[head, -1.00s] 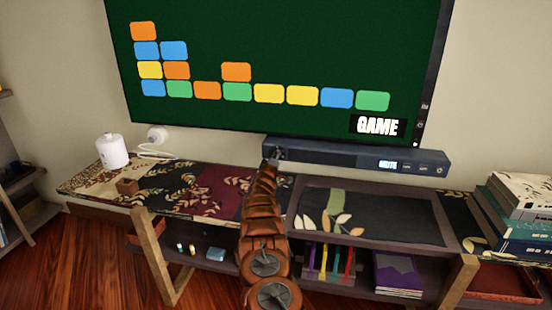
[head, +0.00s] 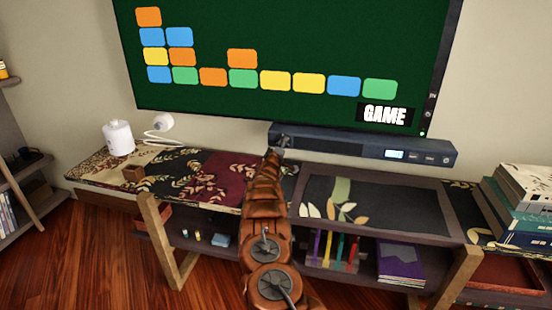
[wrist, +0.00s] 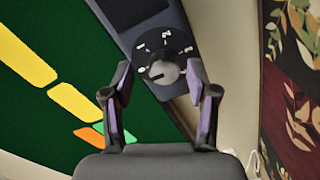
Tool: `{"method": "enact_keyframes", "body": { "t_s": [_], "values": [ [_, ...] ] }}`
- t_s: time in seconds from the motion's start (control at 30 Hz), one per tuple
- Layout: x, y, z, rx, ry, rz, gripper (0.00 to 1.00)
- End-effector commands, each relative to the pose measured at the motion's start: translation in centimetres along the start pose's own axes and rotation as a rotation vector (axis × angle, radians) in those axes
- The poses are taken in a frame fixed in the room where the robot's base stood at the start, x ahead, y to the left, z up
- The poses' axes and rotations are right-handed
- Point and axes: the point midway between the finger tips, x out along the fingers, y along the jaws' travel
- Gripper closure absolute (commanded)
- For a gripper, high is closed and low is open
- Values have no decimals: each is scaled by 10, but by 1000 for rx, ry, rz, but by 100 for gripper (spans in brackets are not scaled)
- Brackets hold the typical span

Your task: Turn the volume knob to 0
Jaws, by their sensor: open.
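The volume knob (wrist: 163,72) is a round grey knob on a dark dial with white marks, on the end of the dark soundbar (wrist: 185,25) in the wrist view. In the head view the soundbar (head: 355,145) sits below the screen, and the knob is hidden at its left end behind my arm. My gripper (wrist: 163,85) is open, its two fingers on either side of the knob in the picture, with visible gaps. I cannot tell how far the fingertips are from the knob in depth. The head view shows my gripper (head: 277,153) small at the soundbar's left end.
The large screen (head: 290,45) hangs just above the soundbar. Books (head: 520,215) are stacked at right.

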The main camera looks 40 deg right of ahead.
Motion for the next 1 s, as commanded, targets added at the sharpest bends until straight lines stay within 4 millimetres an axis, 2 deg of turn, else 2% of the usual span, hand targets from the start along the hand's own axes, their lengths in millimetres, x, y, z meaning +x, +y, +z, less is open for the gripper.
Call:
{"method": "enact_keyframes", "body": {
  "t_s": [0.13, 1.0],
  "values": [
    [-12, -5, -1, 2, 2, -11, 41],
    [-74, -4, -2, 7, 5, -12, 41]
  ]
}}
